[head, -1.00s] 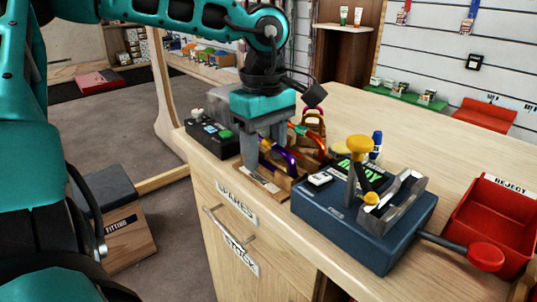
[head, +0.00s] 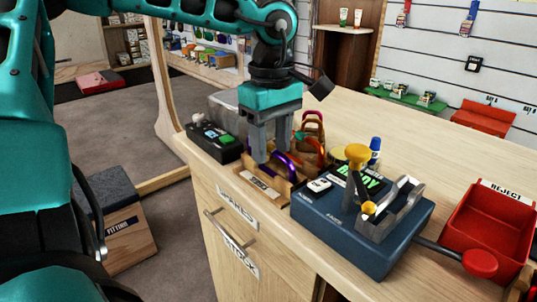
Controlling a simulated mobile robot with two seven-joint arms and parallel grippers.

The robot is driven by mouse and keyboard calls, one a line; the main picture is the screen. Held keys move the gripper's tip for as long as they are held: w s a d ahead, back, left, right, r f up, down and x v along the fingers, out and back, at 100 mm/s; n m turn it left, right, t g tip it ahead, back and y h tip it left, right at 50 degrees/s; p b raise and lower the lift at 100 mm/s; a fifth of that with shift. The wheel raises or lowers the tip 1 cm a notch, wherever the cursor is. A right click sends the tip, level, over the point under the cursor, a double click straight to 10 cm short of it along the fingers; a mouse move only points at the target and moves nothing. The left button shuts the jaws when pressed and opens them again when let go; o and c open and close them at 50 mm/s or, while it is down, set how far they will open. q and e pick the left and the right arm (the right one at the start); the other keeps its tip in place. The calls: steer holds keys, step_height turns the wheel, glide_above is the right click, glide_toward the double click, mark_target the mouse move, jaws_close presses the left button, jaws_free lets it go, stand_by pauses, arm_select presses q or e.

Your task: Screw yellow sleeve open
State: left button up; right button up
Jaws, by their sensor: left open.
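My left gripper (head: 272,158) points down over the wooden rack (head: 262,186) near the counter's left edge, its two grey fingers apart. A purple carabiner (head: 287,163) shows in the rack beside and partly behind the fingers; I cannot tell whether they touch it. Red and orange carabiners (head: 313,132) stand just behind. No yellow sleeve is clearly distinguishable on a carabiner. A blue test device (head: 350,233) with a lit green display sits to the right. It has a yellow knob (head: 358,154) and a small yellow part (head: 369,208) by its metal cradle. My right gripper is out of view.
A red reject bin (head: 490,220) stands at the right, near the device's red-knobbed lever (head: 479,262). A black box with a green button (head: 226,140) lies left of the rack. A blue bottle (head: 375,148) stands behind the device.

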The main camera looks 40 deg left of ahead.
arm_select(q)
steer(key=shift+s+r, duration=0.15)
steer(key=shift+r, duration=0.35)
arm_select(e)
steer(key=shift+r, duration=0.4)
arm_select(q)
steer(key=shift+f, duration=0.1)
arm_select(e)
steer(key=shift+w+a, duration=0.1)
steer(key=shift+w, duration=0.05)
arm_select(q)
steer(key=shift+s+a, duration=0.1)
steer(key=shift+s, duration=0.65)
steer(key=shift+f, duration=0.1)
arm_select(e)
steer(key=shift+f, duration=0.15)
arm_select(q)
steer(key=shift+f+b, duration=0.65)
steer(key=shift+f, duration=0.1)
steer(key=shift+f+b, duration=0.5)
steer(key=shift+f, duration=0.1)
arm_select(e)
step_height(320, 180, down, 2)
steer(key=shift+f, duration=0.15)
